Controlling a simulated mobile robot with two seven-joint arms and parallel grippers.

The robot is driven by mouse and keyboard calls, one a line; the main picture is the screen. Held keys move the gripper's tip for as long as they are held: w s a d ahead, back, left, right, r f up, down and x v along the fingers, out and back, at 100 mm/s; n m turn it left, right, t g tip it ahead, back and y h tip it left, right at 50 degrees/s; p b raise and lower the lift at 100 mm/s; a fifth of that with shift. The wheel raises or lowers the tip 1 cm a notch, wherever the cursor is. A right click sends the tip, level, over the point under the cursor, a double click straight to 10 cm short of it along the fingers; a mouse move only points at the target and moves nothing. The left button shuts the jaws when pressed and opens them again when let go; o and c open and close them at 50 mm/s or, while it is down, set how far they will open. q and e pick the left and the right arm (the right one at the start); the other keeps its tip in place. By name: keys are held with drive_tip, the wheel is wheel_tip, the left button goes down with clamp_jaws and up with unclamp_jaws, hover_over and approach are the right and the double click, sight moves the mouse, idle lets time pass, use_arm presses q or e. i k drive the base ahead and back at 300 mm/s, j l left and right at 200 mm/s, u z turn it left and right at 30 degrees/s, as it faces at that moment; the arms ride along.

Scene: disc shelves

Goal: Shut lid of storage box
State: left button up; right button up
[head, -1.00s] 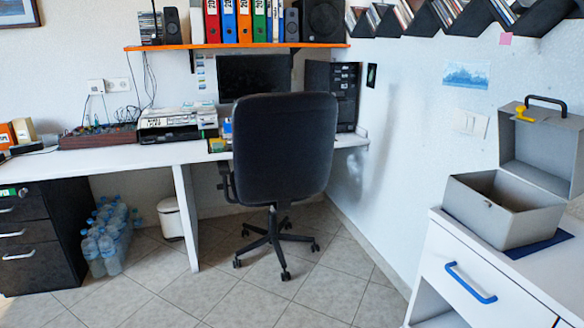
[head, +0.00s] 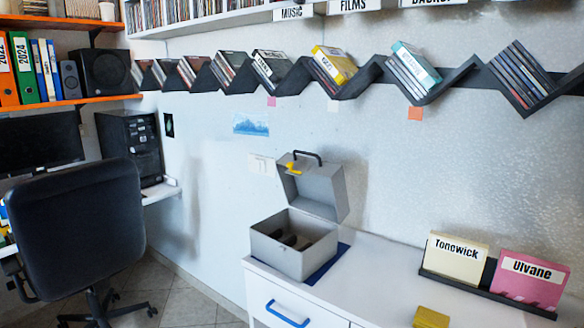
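The grey storage box (head: 277,259) stands on the white cabinet top at the lower middle of the head view. Its lid (head: 316,190) is open and stands tilted up at the back. The lid has a dark carrying handle (head: 306,154) and a yellow latch (head: 293,168). Some dark items show inside the box, too unclear to name. The box sits on a dark blue mat (head: 330,262). Neither of my grippers shows in the head view.
The white cabinet (head: 372,285) has a blue drawer handle (head: 287,314). To the right, a black holder carries a cream Tonewick card (head: 456,258) and a pink Ulvane card (head: 529,279). A yellow object (head: 431,317) lies in front. An office chair (head: 75,225) stands left.

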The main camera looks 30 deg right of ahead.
sight(320, 191)
drive_tip(key=z, duration=1.1)
